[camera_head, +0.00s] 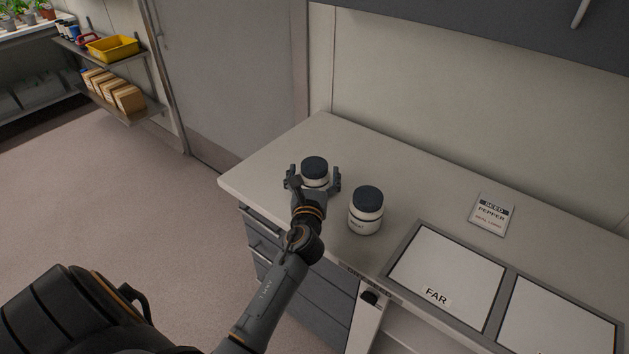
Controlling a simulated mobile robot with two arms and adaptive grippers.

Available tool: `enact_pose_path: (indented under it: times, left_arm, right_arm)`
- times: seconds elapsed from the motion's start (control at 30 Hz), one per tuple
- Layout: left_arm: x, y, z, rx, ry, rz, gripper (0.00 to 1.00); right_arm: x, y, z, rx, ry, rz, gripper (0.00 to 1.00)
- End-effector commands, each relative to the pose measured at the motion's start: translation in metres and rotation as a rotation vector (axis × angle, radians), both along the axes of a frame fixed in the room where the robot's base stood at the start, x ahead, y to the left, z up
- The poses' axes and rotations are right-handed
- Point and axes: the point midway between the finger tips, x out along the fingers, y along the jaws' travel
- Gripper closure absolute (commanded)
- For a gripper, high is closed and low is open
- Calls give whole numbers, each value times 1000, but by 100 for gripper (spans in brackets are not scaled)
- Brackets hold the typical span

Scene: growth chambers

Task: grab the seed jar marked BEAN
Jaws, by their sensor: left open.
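Two white jars with dark lids stand on the counter. One jar (314,169) is near the counter's left end, and its label is hidden behind my gripper. The other jar (366,211) is to the right and nearer; its label is too small to read surely. My left gripper (314,181) is open at the left jar, with one finger on each side of it. I cannot tell whether the fingers touch it. My right gripper is out of view.
A framed panel marked FAR (446,273) lies on the counter, with a second panel (556,318) beside it. A seed packet marked PEPPER (492,214) lies behind them. Drawers (310,290) are below the counter. Wall shelves at the far left hold a yellow tray (112,47).

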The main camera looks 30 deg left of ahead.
Motion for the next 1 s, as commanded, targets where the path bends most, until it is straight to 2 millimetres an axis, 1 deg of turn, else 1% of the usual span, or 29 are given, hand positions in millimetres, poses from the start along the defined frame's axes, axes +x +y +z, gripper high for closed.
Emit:
enact_pose_path:
  times: [0.2, 0.37, 0.4, 0.47, 0.5, 0.53, 0.83, 1.0]
  left_arm:
    - [1, 0, 0, 0, 0, 0, 11]
    - [0, 0, 0, 0, 0, 0, 43]
    - [0, 0, 0, 0, 0, 0, 52]
    - [0, 0, 0, 0, 0, 0, 64]
    - [0, 0, 0, 0, 0, 0, 72]
    - [1, 0, 1, 0, -1, -1, 73]
    - [1, 0, 3, 0, -1, -1, 74]
    - [1, 0, 16, 1, -3, -2, 74]
  right_arm:
    - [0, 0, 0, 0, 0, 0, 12]
    - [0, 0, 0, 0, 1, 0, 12]
    - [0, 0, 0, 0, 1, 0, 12]
    - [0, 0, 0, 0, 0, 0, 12]
    - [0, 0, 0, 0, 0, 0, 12]
    - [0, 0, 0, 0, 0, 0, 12]
    - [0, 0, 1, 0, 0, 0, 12]
    - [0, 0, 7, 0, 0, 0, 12]
